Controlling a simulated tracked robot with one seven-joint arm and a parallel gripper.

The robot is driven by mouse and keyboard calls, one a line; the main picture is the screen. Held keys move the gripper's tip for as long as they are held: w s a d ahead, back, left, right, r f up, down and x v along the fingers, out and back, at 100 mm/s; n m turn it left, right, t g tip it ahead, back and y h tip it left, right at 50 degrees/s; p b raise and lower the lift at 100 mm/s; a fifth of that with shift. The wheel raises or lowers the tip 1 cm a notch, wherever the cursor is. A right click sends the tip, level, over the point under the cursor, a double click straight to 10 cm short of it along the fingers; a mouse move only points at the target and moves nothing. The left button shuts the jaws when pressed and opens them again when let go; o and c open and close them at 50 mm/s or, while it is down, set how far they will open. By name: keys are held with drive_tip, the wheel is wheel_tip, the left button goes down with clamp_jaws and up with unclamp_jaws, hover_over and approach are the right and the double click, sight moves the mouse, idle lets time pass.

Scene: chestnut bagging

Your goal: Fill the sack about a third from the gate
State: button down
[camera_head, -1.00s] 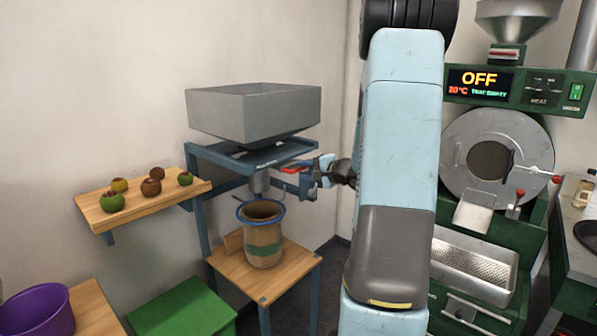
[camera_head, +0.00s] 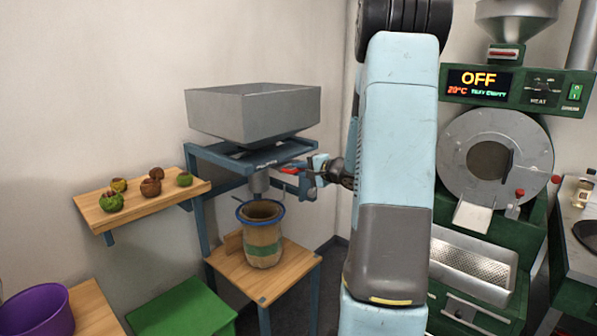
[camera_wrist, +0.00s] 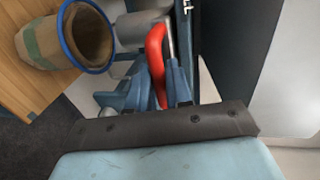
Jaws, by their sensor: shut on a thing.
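The sack (camera_head: 263,250) stands upright and open on a small wooden table, with a blue ring at its mouth and a green band. It also shows in the wrist view (camera_wrist: 45,45), its inside brown; I cannot tell how full it is. The grey hopper (camera_head: 255,115) sits on a blue frame above it, its spout over the sack's mouth. The gate's red handle (camera_head: 289,170) is at the right of the spout. My gripper (camera_head: 306,172) is at that handle. In the wrist view, my blue fingers (camera_wrist: 158,92) are shut on the red handle (camera_wrist: 155,55).
A wall shelf (camera_head: 150,205) at left holds several small round things. A purple bowl (camera_head: 38,312) is at lower left, and a green box (camera_head: 182,312) stands on the floor. The roaster (camera_head: 495,160) at right reads OFF.

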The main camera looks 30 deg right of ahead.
drive_tip(key=shift+f, duration=0.15)
drive_tip(key=v, duration=0.2)
drive_tip(key=f+v, duration=0.1)
drive_tip(key=v, duration=0.1)
drive_tip(key=shift+s+r, duration=0.1)
drive_tip(key=shift+s, duration=0.2)
drive_tip(key=c, duration=1.2)
unclamp_jaws()
drive_tip(key=shift+w, duration=0.15)
drive_tip(key=v, duration=1.4)
drive_tip(key=shift+w, duration=0.1)
